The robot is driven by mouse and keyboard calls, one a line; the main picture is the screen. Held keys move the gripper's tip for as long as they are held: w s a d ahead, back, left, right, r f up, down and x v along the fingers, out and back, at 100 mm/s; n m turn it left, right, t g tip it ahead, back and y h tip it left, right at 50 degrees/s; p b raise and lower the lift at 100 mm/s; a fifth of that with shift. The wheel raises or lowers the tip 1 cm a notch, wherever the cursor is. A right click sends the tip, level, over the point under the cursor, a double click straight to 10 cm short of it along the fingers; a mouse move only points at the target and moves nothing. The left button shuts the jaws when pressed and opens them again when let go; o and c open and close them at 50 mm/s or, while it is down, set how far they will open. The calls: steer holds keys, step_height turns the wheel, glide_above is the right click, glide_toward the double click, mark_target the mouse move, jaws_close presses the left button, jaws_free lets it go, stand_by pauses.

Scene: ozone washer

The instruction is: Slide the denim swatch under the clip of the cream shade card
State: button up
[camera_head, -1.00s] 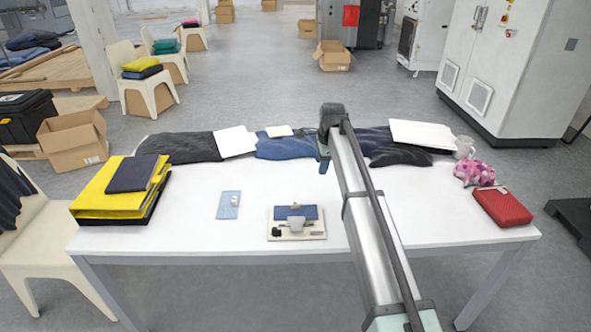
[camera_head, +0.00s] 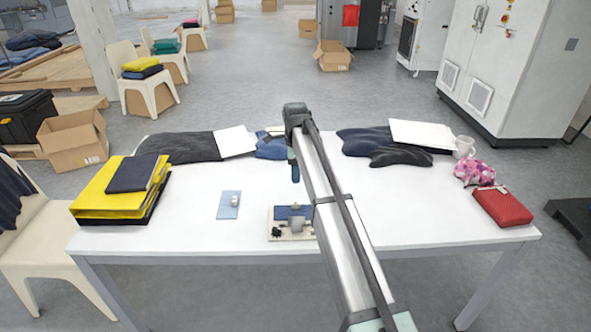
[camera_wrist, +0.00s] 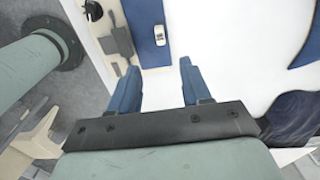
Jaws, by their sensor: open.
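The cream shade card (camera_head: 308,236) lies near the front middle of the table, with a grey clip (camera_head: 296,225) and a dark knob on it. It shows at the upper left of the wrist view (camera_wrist: 85,12). The dark blue denim swatch (camera_wrist: 147,12) lies along the card's far side and carries a small white piece. It also shows in the head view (camera_head: 283,212). Its near edge lies close to the clip; I cannot tell whether any is underneath. My gripper (camera_wrist: 158,66) is open and empty, above the table and beyond the card in the head view.
A light blue piece (camera_head: 228,212) with a small pale object lies left of the card. Dark garments (camera_head: 185,146) line the far edge. Bare table surrounds the card.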

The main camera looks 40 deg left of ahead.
mark_target(296, 203)
step_height(296, 203, down, 13)
steer(key=shift+f, duration=0.1)
stand_by(0.5)
steer(key=shift+c, duration=0.2)
jaws_close()
stand_by(0.3)
